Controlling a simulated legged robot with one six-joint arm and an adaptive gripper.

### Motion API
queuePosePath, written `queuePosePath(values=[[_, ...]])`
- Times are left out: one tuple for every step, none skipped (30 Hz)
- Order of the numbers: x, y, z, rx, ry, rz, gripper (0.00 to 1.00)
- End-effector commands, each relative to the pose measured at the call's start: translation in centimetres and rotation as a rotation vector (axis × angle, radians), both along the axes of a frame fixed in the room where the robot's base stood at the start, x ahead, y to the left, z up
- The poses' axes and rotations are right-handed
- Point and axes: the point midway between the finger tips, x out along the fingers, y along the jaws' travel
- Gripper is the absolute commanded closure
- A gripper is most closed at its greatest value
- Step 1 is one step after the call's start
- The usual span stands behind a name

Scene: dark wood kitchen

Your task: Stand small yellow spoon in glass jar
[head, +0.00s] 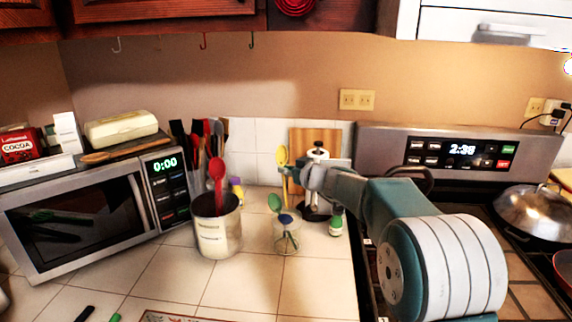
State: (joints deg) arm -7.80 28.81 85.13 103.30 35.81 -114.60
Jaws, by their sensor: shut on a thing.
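The small yellow spoon (283,156) is upright with its bowl at the top, in front of the back wall. My gripper (288,173) is shut on it just below the bowl. The handle hangs down below the fingers. The glass jar (288,245) stands on the tiled counter below the spoon and appears apart from it. A green spoon (274,203) and a blue-headed utensil (285,219) stand in the jar. The fingertips are small and partly hidden by my own arm.
A metal canister (218,240) with a red spoon (217,172) stands left of the jar. A small green bottle (336,224) and a black-and-white stand (317,205) are on its right. The microwave (80,215) is at left, the stove (440,150) at right. Counter in front of the jar is clear.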

Motion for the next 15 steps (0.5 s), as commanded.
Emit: queuePosePath(values=[[0.0,0.0,-0.4,0.001,0.002,0.001,1.00],[0.0,0.0,-0.6,0.000,0.002,0.001,1.00],[0.0,0.0,-0.9,-0.001,0.002,0.001,1.00],[0.0,0.0,-1.1,0.001,0.002,0.001,1.00],[0.0,0.0,-1.3,0.001,0.002,0.001,1.00],[0.0,0.0,-1.5,0.000,0.002,0.001,1.00],[0.0,0.0,-1.7,0.000,0.002,0.001,1.00],[-0.1,0.0,-1.9,0.001,0.001,0.001,1.00],[-0.1,0.0,-2.2,0.001,0.001,0.001,1.00],[-0.1,-0.1,-2.4,0.000,0.002,0.001,1.00],[-0.1,-0.1,-2.6,0.001,0.002,0.001,1.00],[-0.1,-0.1,-2.9,0.000,0.003,0.001,1.00],[-0.1,-0.1,-3.1,0.001,0.002,0.001,1.00],[-0.1,-0.2,-3.3,0.001,0.002,0.000,1.00],[-0.2,-0.2,-3.6,0.001,0.002,0.000,1.00]])
